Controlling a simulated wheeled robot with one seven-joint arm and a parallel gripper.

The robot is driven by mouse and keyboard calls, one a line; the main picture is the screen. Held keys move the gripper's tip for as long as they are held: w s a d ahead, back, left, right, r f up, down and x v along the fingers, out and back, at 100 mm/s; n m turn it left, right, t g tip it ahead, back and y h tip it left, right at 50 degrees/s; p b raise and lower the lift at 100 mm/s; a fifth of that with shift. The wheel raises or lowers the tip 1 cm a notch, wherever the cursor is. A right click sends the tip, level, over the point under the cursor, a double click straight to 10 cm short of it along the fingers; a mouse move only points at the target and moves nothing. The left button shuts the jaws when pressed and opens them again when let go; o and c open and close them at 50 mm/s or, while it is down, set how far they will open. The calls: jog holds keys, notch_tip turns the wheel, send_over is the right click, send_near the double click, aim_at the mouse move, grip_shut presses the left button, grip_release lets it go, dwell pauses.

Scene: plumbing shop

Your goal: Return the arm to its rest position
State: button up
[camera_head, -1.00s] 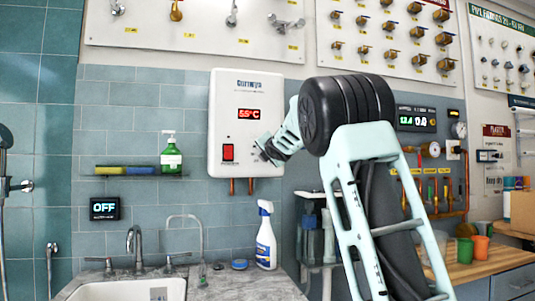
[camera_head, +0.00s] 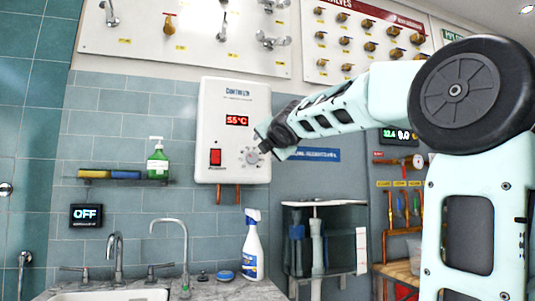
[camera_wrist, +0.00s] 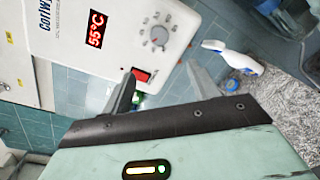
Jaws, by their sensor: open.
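My arm reaches in from the right in the head view, with its end at the lower right corner of the white water heater (camera_head: 233,105). My gripper (camera_head: 262,143) is close to the heater's knob (camera_head: 252,156), and I cannot tell there whether it touches. In the wrist view, the two fingers of my gripper (camera_wrist: 160,92) stand apart with nothing held between them. The heater's knob (camera_wrist: 159,36) and red switch (camera_wrist: 141,75) lie beyond the fingertips. The heater's display reads 55°C.
Below are a sink (camera_head: 110,294), a tap (camera_head: 115,250) and a spray bottle (camera_head: 252,248) on the counter. A shelf (camera_head: 125,181) holds sponges and a green soap bottle (camera_head: 158,160). A glass-sided case (camera_head: 325,238) stands right of the counter. Valve boards hang above.

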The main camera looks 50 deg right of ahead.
jog(key=shift+s+a, duration=0.3)
jog(key=shift+s, duration=0.15)
dwell(0.3)
